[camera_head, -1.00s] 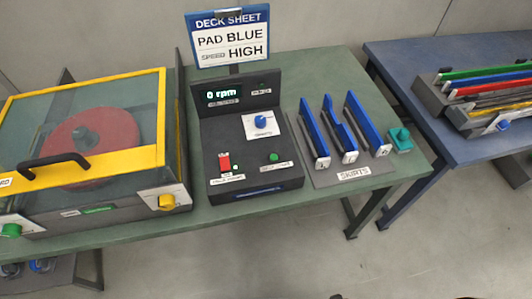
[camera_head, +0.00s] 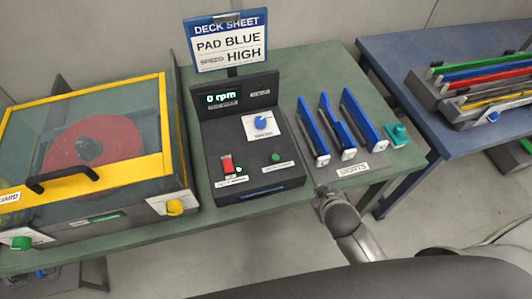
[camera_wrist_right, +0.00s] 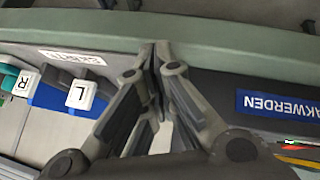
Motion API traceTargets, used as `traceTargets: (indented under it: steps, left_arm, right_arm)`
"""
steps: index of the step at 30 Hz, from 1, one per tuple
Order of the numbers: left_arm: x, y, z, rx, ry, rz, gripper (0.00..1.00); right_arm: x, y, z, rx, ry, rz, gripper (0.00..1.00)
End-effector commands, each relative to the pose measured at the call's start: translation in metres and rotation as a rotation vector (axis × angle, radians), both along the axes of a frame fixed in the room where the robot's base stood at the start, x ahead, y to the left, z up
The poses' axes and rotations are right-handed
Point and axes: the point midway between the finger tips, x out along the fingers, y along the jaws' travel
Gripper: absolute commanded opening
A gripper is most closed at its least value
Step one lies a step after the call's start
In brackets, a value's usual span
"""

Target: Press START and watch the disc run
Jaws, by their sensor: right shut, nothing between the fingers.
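The dark control console (camera_head: 235,133) stands on the green table in the head view. Its display (camera_head: 221,98) reads 0 rpm. It has a blue knob (camera_head: 261,122), a red switch (camera_head: 227,164) and a green button (camera_head: 276,157); the small labels are unreadable. To its left, a red disc (camera_head: 110,138) lies under the closed clear guard with a yellow frame (camera_head: 120,178). My right gripper (camera_head: 323,191) is shut and empty, in front of the table edge, right of the console. In the wrist view its fingers (camera_wrist_right: 155,45) meet near the console's side. My left gripper is out of view.
A sign (camera_head: 227,43) reads PAD BLUE, SPEED HIGH. Right of the console, a rack holds several blue pieces (camera_head: 313,127), beside a teal block (camera_head: 397,134). A blue table (camera_head: 400,60) at right carries coloured bars. Floor is clear between the tables.

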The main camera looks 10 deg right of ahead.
Motion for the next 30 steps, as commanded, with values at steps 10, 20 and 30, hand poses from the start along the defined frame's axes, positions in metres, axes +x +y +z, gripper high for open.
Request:
traceTargets:
  steps: [10,20,30]
  left_arm:
    - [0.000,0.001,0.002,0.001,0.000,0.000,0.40]
    - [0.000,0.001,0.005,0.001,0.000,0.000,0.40]
    - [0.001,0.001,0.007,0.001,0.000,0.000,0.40]
  right_arm:
    - [0.114,0.000,0.128,-0.268,-0.554,0.216,0.00]
    - [0.152,0.079,0.255,-0.530,-1.036,0.668,0.00]
    - [0.127,0.169,0.272,-0.837,-1.199,1.342,0.00]
